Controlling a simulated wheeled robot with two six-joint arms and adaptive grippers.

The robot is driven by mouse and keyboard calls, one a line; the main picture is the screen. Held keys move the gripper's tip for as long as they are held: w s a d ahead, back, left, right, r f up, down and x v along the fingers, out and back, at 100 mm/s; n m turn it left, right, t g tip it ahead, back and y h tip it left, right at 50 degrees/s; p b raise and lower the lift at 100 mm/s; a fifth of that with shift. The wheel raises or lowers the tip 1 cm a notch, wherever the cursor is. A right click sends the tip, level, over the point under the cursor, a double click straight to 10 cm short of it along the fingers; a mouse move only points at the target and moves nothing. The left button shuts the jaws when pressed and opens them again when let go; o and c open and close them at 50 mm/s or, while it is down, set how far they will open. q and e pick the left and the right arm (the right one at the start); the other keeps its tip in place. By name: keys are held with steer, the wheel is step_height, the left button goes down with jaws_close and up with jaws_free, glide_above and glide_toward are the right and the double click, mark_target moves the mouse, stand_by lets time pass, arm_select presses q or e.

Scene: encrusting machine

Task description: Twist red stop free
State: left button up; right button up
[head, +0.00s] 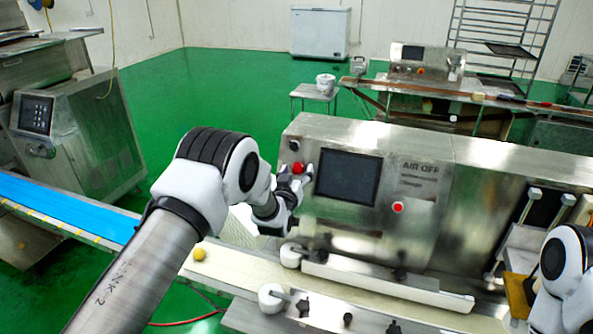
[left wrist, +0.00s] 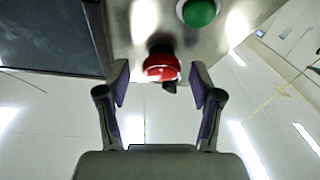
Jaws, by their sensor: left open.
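The red stop (head: 298,168) is a round red knob on the left part of the steel machine's front panel, left of the dark screen. In the left wrist view the red stop (left wrist: 161,67) sits between and slightly beyond the fingertips, with a gap on both sides. My left gripper (head: 297,184) is open at the panel, and its fingers (left wrist: 160,84) stand either side of the knob without visibly touching it. In the head view the gripper partly covers the area around the knob. My right arm shows at the right edge, but its gripper is not visible.
A green button (left wrist: 200,12) is beside the red stop. The dark screen (head: 347,177) is close to the gripper's right. A second red button (head: 398,207) is farther right on the panel.

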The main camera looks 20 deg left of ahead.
arm_select(q)
steer(key=shift+s, duration=0.1)
steer(key=shift+c, duration=0.6)
steer(key=shift+a+f, duration=0.1)
steer(key=c, duration=1)
steer(key=shift+f+m+h+b, duration=0.15)
steer(key=shift+m+h+b, duration=0.15)
steer(key=shift+m+b, duration=0.45)
steer(key=m+h+b, duration=0.1)
steer(key=b, duration=0.1)
steer(key=m+h+b, duration=0.1)
steer(key=m+b, duration=0.1)
steer(key=m+h+b, duration=0.1)
steer(key=m, duration=0.1)
steer(key=shift+a+b, duration=0.25)
steer(key=shift+b, duration=0.15)
steer(key=m+b, duration=0.1)
steer(key=m+h, duration=0.1)
steer(key=m, duration=0.1)
steer(key=shift+r+g+b, duration=0.25)
steer(key=shift+g+b, duration=0.15)
steer(key=shift+r+m+h, duration=0.1)
steer(key=shift+m+h, duration=0.2)
steer(key=shift+m, duration=0.25)
